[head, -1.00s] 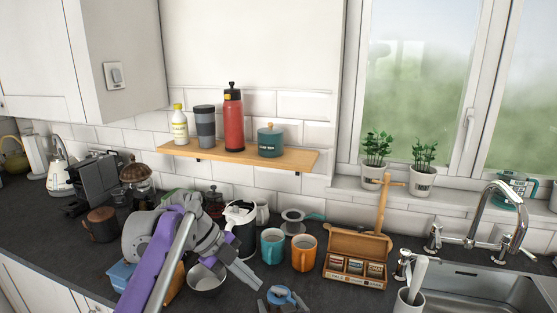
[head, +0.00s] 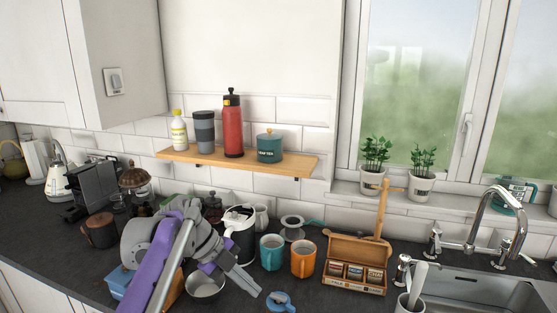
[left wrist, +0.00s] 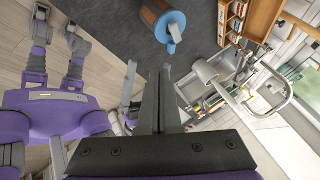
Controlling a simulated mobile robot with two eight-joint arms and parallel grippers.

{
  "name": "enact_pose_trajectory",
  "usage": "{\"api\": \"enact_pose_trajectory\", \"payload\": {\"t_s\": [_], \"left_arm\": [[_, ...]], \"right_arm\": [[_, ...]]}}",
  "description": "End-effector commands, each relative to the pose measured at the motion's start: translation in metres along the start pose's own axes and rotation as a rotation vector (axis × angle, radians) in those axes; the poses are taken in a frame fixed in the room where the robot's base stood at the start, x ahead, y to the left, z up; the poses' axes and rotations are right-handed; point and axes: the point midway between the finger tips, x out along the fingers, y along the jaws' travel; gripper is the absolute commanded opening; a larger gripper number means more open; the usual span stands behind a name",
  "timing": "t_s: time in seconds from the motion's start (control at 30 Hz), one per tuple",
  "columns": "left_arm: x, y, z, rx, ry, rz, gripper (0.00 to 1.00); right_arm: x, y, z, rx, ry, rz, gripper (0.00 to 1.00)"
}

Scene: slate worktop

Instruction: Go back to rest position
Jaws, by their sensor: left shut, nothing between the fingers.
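My left gripper (head: 253,288) reaches in from the lower left in the head view, its purple and grey arm over the worktop. Its fingers are together with nothing between them. They point right and down, in front of the steel pot (head: 205,288) and left of a blue-topped item (head: 281,302) at the bottom edge. In the left wrist view the closed fingers (left wrist: 166,75) point up the picture, just below a brown, blue-ended cylinder (left wrist: 162,20). My right gripper is not clearly seen in either view.
A teal mug (head: 271,252), an orange mug (head: 303,258) and a wooden tea box (head: 356,262) stand right of my left gripper. A white-topped dark container (head: 240,230) stands behind it. The sink (head: 480,290) is at the right; the wooden shelf (head: 240,159) holds several containers.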

Motion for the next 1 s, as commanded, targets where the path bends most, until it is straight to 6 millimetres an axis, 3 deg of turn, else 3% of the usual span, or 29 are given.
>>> {"api": "enact_pose_trajectory", "payload": {"t_s": [0.17, 0.27, 0.63, 1.0], "left_arm": [[0.0, 0.009, -0.003, -0.077, -0.026, 0.006, 0.0], [0.001, 0.028, -0.008, -0.243, -0.085, 0.012, 0.0], [0.017, 0.153, -0.026, -1.155, -0.408, -0.173, 0.0], [0.047, 0.27, -0.033, -1.836, -0.527, -0.601, 0.0]], "right_arm": [[-0.01, 0.007, 0.004, 0.004, -0.023, 0.014, 1.0], [-0.02, 0.019, 0.014, 0.014, -0.076, 0.04, 1.0], [-0.09, 0.072, 0.078, 0.084, -0.375, 0.157, 1.0], [-0.159, 0.088, 0.133, 0.166, -0.623, 0.207, 1.0]]}}
